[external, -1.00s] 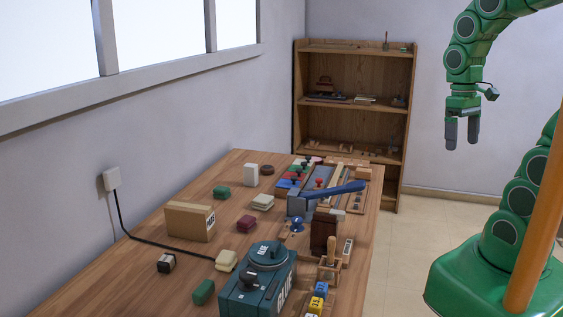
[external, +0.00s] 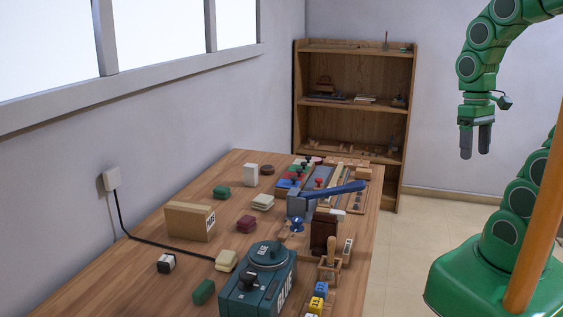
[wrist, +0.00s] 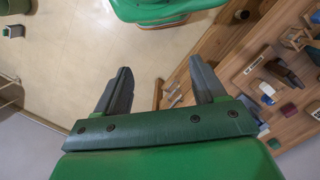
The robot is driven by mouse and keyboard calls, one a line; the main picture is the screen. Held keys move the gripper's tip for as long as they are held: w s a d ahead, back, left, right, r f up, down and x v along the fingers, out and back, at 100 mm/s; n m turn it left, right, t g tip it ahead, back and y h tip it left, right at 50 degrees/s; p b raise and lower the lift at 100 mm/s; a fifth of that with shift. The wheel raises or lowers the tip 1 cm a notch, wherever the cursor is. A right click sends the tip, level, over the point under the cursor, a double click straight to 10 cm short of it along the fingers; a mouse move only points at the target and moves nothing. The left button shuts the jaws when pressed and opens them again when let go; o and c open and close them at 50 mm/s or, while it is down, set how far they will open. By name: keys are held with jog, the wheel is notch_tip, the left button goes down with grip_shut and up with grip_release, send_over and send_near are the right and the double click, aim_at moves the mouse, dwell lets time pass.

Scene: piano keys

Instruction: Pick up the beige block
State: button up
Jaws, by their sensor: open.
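A beige block (external: 226,261) lies on the wooden table near the end of a black cord, left of the teal glue machine. A second pale, cream block (external: 263,202) lies farther back; I cannot tell for certain which one the task names. My gripper (external: 476,150) hangs in the air right of the table, well away from both blocks, with its fingers pointing down. In the wrist view my gripper (wrist: 160,78) has its two dark fingers apart with nothing between them. I cannot make out a beige block clearly in the wrist view.
The table (external: 120,288) also holds a cardboard box (external: 187,222), green blocks, a dark red block (external: 246,224), the glue machine (external: 257,287) and a blue-handled lever tool (external: 335,192). A wooden shelf (external: 352,72) stands behind.

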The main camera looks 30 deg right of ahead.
jog(key=w+a+r+m+t+y, duration=0.1)
jog(key=w+a+r+m+y, duration=0.2)
jog(key=w, duration=0.5)
jog(key=w+a+r+m+t+y, duration=0.1)
jog(key=w+a+m+y, duration=0.15)
jog(key=w+m, duration=0.4)
jog(key=w+a+r+m+t+y, duration=0.1)
jog(key=w+a+r+m+y, duration=0.15)
jog(key=w, duration=0.65)
jog(key=w+d+f+m+t+y, duration=0.2)
jog(key=w+d+m+t, duration=0.7)
jog(key=w+d+m, duration=0.9)
jog(key=n, duration=0.3)
send_near(359, 172)
jog(key=w, duration=0.2)
jog(key=shift+w+a+f, duration=0.2)
jog(key=shift+w+a, duration=0.05)
jog(key=shift+w, duration=0.1)
jog(key=shift+f, duration=0.55)
jog(key=shift+x, duration=3.85)
jog(key=shift+w+d, duration=0.1)
jog(key=shift+w, duration=0.05)
